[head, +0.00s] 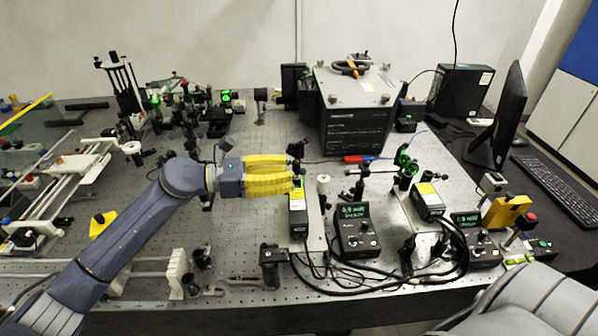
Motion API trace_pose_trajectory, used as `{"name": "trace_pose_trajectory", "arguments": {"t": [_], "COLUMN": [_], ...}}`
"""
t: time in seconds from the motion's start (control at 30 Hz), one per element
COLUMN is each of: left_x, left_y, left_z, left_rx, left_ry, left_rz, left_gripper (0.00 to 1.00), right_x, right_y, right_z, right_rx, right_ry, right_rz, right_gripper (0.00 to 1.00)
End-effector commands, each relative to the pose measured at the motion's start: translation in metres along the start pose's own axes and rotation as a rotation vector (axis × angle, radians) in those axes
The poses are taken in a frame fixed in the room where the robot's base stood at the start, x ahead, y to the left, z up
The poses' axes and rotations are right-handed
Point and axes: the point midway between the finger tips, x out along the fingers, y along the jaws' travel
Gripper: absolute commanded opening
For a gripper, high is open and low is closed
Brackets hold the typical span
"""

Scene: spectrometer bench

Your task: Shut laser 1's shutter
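Two small black laser boxes with yellow labels stand on the optical bench. One laser (298,215) is at the middle, the other laser (428,202) to its right. I cannot read which is laser 1, and I cannot make out a shutter on either. My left gripper (296,174), with yellow fingers, reaches in from the left. In the picture its fingertips are at the far end of the middle laser; I cannot tell if they touch. Its fingers lie close together, and whether they are shut is unclear. Part of my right arm shows at the bottom right; its gripper is out of view.
Control boxes with green displays stand beside the lasers: one (355,230) in the middle, another (474,240) at right. Black cables (350,288) loop in front. Small optics posts (323,190) crowd around the fingertips. A large black instrument (353,115) stands behind.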

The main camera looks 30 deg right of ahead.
Motion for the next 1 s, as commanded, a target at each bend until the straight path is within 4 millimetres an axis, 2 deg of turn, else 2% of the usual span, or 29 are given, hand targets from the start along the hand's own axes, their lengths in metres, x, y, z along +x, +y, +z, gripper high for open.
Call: {"name": "trace_pose_trajectory", "arguments": {"t": [0.03, 0.2, 0.43, 0.63, 1.0], "left_x": [-0.011, -0.038, -0.065, -0.074, -0.075], "left_y": [0.001, 0.000, 0.000, -0.001, -0.001], "left_z": [0.000, 0.000, 0.000, 0.000, 0.000], "left_rx": [0.001, 0.000, 0.000, 0.001, 0.001], "left_ry": [0.001, 0.000, 0.000, -0.001, -0.001], "left_rz": [0.003, 0.001, 0.000, -0.002, -0.001], "left_gripper": [0.36, 0.36, 0.36, 0.36, 0.36], "right_x": [0.000, 0.000, 0.000, 0.000, 0.000], "right_y": [0.000, 0.000, -0.001, -0.001, -0.001], "right_z": [0.000, 0.000, 0.000, 0.000, 0.000], "right_rx": [0.000, 0.000, 0.000, 0.000, 0.000], "right_ry": [0.000, 0.000, 0.000, 0.000, 0.000], "right_rz": [0.000, 0.000, 0.000, 0.000, -0.001], "right_gripper": [0.00, 0.00, 0.00, 0.00, 0.00]}}
